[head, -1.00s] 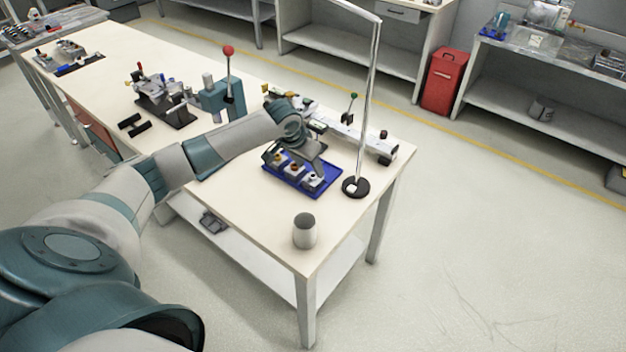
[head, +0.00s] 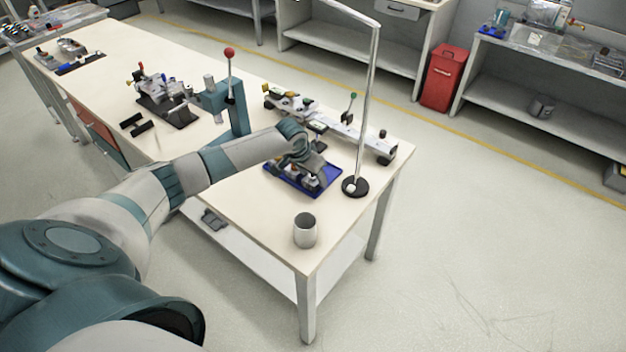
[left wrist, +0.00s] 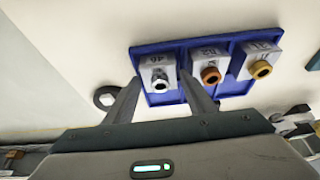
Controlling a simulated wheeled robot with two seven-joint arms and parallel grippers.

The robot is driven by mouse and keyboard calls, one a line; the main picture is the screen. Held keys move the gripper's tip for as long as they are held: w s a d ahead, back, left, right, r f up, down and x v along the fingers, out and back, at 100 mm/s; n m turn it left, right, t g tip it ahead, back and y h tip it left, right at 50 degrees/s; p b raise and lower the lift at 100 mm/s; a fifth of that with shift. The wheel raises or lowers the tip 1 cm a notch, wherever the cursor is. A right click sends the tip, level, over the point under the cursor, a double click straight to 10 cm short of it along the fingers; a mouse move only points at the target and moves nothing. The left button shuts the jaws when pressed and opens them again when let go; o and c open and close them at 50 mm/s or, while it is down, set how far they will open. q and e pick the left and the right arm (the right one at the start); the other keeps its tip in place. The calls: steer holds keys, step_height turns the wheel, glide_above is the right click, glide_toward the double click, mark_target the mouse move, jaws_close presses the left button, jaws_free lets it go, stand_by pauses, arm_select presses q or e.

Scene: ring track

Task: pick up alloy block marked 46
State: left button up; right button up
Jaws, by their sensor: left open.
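The block marked 46 (left wrist: 158,71) is a pale block with a silver, ring-shaped knob. It stands at the left end of the blue tray (left wrist: 136,60) in the left wrist view, and its number appears upside down. My left gripper (left wrist: 161,84) is open, with one finger on each side of this block; I cannot tell whether they touch it. Beside it stand a block with a copper knob (left wrist: 209,58) and one with a brass knob (left wrist: 261,54). In the head view my left gripper (head: 308,178) is over the blue tray (head: 275,178) and partly hides the blocks.
A lamp stand with a black base (head: 355,187) is just right of the tray. A grey cup (head: 305,230) stands near the table corner. A long fixture (head: 350,133) lies behind the tray. A teal press with a red-ball lever (head: 229,52) stands to the left.

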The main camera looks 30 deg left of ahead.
arm_select(q)
steer(key=shift+f, duration=0.15)
stand_by(0.3)
steer(key=c, duration=1)
steer(key=shift+w, duration=0.1)
steer(key=shift+r, duration=0.5)
step_height(320, 180, up, 3)
steer(key=shift+r+b, duration=0.1)
steer(key=shift+b, duration=0.95)
steer(key=s+d+r+b, duration=0.1)
steer(key=s+d+r, duration=0.1)
steer(key=d, duration=0.1)
steer(key=s+d+r, duration=0.2)
steer(key=d, duration=0.1)
steer(key=s+d+r+b, duration=0.1)
steer(key=s+d+r, duration=0.1)
steer(key=d+r, duration=0.1)
steer(key=shift+s+d+b, duration=0.1)
steer(key=shift+d+b, duration=0.25)
steer(key=shift+d, duration=0.05)
